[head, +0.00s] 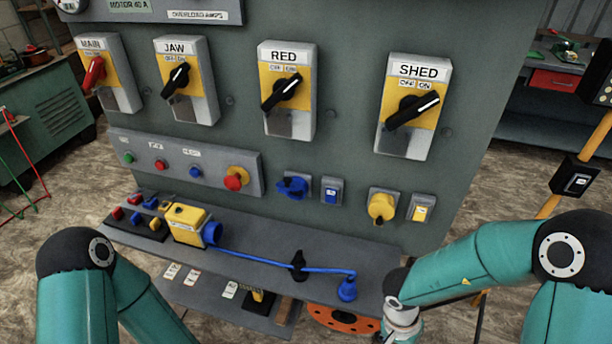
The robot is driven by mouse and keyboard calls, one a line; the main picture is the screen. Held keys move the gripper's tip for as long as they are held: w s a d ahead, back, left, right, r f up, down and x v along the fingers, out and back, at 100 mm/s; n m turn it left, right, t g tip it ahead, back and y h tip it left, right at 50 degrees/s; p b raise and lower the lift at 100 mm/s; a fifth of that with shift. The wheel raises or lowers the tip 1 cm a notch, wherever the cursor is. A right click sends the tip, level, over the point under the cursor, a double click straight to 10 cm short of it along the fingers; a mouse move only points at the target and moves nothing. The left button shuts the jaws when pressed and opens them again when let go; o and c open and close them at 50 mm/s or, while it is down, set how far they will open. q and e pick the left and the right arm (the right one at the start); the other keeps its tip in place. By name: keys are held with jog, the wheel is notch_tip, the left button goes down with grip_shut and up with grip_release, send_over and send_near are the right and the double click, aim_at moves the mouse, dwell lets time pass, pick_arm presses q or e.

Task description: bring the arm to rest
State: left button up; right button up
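In the head view my two teal arms come in at the bottom. The left arm is at the lower left, and its gripper is outside the picture. The right arm reaches in from the lower right to a grey wrist at the panel shelf's right end; its gripper is below the picture edge. The grey control panel (350,174) stands in front, with rotary switches labelled MAIN (94,72), JAW (179,78), RED (282,90) and SHED (411,105). MAIN has a red handle, the others black handles. Neither arm visibly touches a switch.
A shelf (250,258) under the panel holds a yellow box (187,224), a blue cable (275,263) with a blue plug (347,288), and small coloured padlock-like pieces (118,213). A red mushroom button (235,178) and blue (293,187) and yellow (381,207) sockets sit above it.

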jog(key=d+f+n+t, duration=0.3)
jog(key=f+n, duration=0.2)
jog(key=f, duration=0.5)
jog(key=s+a+f+n+y, duration=0.1)
jog(key=s+a+y, duration=0.3)
jog(key=a, duration=0.7)
jog(key=shift+s+y, duration=0.4)
jog(key=shift+y, duration=0.6)
jog(key=shift+f, duration=0.15)
jog(key=shift+c, duration=0.2)
